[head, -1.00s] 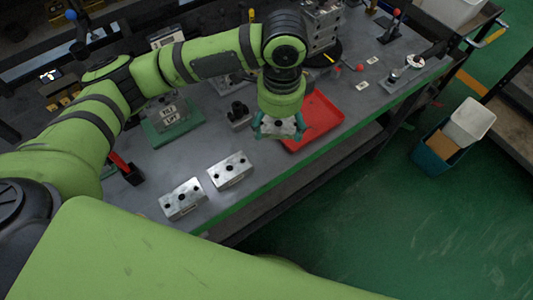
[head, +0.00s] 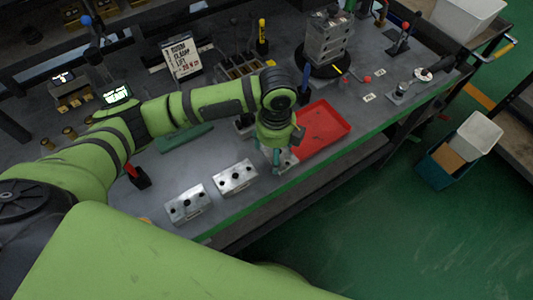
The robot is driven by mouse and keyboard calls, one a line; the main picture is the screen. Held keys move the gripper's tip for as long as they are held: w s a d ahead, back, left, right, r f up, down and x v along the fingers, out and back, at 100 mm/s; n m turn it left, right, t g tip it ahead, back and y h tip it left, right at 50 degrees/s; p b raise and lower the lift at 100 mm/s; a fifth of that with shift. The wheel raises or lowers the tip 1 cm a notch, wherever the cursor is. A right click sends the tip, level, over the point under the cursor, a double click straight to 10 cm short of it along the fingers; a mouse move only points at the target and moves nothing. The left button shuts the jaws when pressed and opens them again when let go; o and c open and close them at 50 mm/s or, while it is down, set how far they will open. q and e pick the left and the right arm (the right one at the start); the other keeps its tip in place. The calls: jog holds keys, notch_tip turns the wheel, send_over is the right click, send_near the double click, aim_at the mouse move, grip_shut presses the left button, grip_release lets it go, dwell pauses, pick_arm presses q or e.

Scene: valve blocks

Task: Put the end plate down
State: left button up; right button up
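My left gripper (head: 283,152) points down at the front part of the bench, just left of the red tray. Its teal fingers look apart. A grey metal piece with dark holes (head: 288,159) shows beside and partly behind the fingers. It may be the end plate, but the gripper covers much of it. I cannot tell whether the fingers grip it or whether it rests on the bench. Two similar silver blocks with dark holes, one at the left (head: 187,204) and one in the middle (head: 236,177), stand in a row along the front edge. My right gripper is out of view.
The red tray (head: 325,128) looks empty. A stack of metal blocks (head: 328,40) stands on a dark round base behind it. A green mat (head: 187,138) lies partly behind my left arm. A sign (head: 182,58) and an organizer (head: 240,70) stand at the back.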

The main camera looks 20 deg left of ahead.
aim_at(267, 164)
pick_arm(q)
jog(key=shift+w+a+f, duration=0.1)
jog(key=shift+a+f, duration=0.2)
jog(key=shift+a, duration=0.2)
jog(key=shift+w+a+f, duration=0.1)
jog(key=shift+a+f, duration=0.15)
jog(key=shift+a, duration=0.2)
jog(key=shift+a+f, duration=0.1)
jog(key=shift+f, duration=0.2)
notch_tip(267, 164, down, 3)
jog(key=shift+f+p, duration=0.15)
jog(key=shift+p, duration=0.35)
jog(key=shift+f, duration=0.2)
jog(key=shift+f, duration=0.15)
jog(key=o, duration=1.3)
